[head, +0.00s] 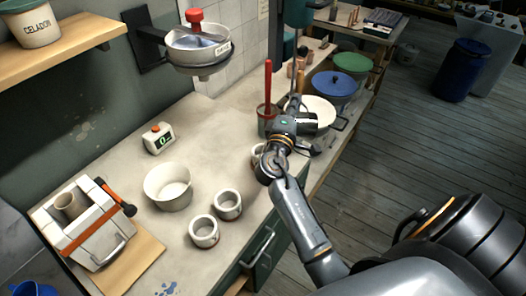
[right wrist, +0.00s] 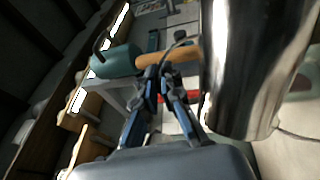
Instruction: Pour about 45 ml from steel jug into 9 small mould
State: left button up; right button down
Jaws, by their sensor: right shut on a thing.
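My right gripper (head: 296,124) is at the far end of the bench, in front of a white bowl. In the right wrist view its fingers (right wrist: 166,78) are shut on the tan handle of the steel jug (right wrist: 250,70), a shiny cylinder close beside them. In the head view the jug is hard to make out behind the gripper. Two small white round moulds (head: 204,231) (head: 228,204) stand side by side at the front of the bench. Another (head: 257,153) is partly hidden by my right arm. Their numbers are unreadable. My left gripper is not in view.
A white bowl (head: 168,187), a timer (head: 158,139) and a box-like mould with a tube (head: 82,222) stand to the left. A red-handled tool rises from a dark pot (head: 268,122). Lidded buckets (head: 334,84) stand behind.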

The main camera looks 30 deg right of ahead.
aim_at(314, 117)
jog(key=shift+r, duration=0.15)
jog(key=d+m+p, duration=0.1)
jog(key=s+d+r+m+p, duration=0.1)
jog(key=s+d+r+m+g+p, duration=0.1)
jog(key=d+p, duration=0.1)
jog(key=shift+s+r+m+y, duration=0.2)
jog(key=shift+s+m+y, duration=0.05)
jog(key=shift+m+y, duration=0.15)
jog(key=shift+s+d+f+m, duration=0.15)
jog(key=shift+s+f+m, duration=0.15)
jog(key=shift+m, duration=0.2)
jog(key=shift+d+r+m+g+y+p, duration=0.2)
jog(key=shift+m+g+y+p, duration=0.1)
jog(key=shift+m+y+p, duration=0.1)
jog(key=shift+d+f, duration=0.1)
jog(key=shift+f, duration=0.1)
jog(key=shift+s, duration=0.1)
jog(key=shift+m, duration=0.3)
dwell(0.5)
